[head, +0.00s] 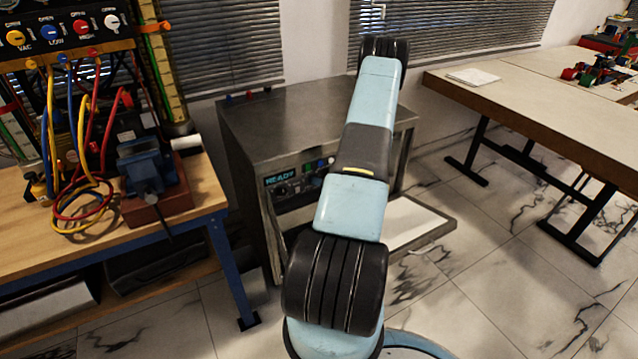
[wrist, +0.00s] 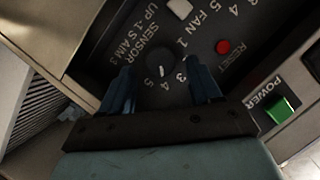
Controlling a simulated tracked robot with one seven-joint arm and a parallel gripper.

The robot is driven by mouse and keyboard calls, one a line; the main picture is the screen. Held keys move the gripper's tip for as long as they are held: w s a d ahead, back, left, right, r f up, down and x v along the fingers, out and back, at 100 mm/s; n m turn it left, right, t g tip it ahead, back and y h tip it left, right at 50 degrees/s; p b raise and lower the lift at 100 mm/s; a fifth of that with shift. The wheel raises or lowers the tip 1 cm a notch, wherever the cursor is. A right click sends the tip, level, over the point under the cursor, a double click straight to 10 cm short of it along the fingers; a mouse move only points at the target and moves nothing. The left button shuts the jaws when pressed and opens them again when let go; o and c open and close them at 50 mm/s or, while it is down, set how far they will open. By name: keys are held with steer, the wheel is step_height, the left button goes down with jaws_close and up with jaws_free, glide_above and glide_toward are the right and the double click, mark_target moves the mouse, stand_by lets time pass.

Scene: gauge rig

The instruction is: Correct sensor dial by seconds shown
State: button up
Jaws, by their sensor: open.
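The sensor dial (wrist: 160,66) is a dark round knob with a short white pointer mark, under the label "SENSOR UP -1 S AIM 3". Numbers 3, 4 and 5 show along its lower side in the wrist view, and the mark appears to point toward the 4. My gripper (wrist: 162,80) is open, with one blue finger on each side of the dial; contact cannot be told. In the head view the machine (head: 252,122) has a panel with a display (head: 283,177) reading "READY"; my arm hides the gripper and the sensor dial there.
Near the dial are a pale fan knob (wrist: 180,8), a red reset button (wrist: 223,46) and a green power switch (wrist: 278,110). An open door or flap (head: 420,226) juts from the machine. A workbench (head: 200,190) with hoses stands left, a table (head: 530,95) right.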

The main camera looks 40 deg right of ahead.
steer(key=shift+x, duration=0.9)
steer(key=c, duration=1)
steer(key=shift+s+d, duration=0.1)
steer(key=shift+d, duration=0.15)
steer(key=shift+a, duration=0.1)
